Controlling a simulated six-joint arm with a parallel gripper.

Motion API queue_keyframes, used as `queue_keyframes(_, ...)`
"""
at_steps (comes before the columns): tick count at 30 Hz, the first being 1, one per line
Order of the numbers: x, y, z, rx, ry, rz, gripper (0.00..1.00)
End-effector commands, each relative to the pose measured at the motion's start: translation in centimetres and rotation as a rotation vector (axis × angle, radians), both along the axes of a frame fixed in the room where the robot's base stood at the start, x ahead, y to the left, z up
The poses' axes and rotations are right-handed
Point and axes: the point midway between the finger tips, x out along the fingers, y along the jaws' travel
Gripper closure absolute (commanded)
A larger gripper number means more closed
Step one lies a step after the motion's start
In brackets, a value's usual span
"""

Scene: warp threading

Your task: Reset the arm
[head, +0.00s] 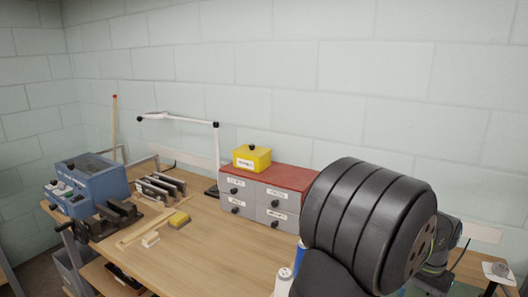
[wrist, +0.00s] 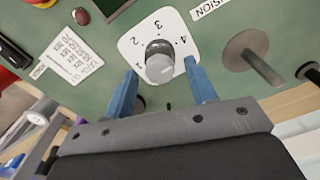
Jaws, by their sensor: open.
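My gripper (wrist: 161,68) shows in the wrist view with its two blue fingers spread apart, open and holding nothing. A round grey knob (wrist: 160,60) on a white dial plate (wrist: 132,46) with numbers is framed between the fingertips. A gap shows on both sides of the knob; I cannot tell how deep the fingers reach around it. The plate is on a green panel (wrist: 100,20). In the head view my gripper is hidden or out of frame, and a large dark part of my arm fills the lower right.
On the green panel are a lever or peg on a round base (wrist: 255,62), a paper label (wrist: 70,55) and a red button. The head view shows a wooden bench (head: 215,245) with a blue machine (head: 88,182), a drawer cabinet (head: 262,200), a yellow box (head: 252,158) and a lamp (head: 180,118).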

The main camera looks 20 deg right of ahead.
Motion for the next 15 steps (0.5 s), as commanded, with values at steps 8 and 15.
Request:
queue_keyframes(8, 0.02, 0.01, 0.01, 0.0, 0.0, 0.226, 0.49)
queue_keyframes(15, 0.01, 0.02, 0.01, 0.0, 0.0, 0.387, 0.49)
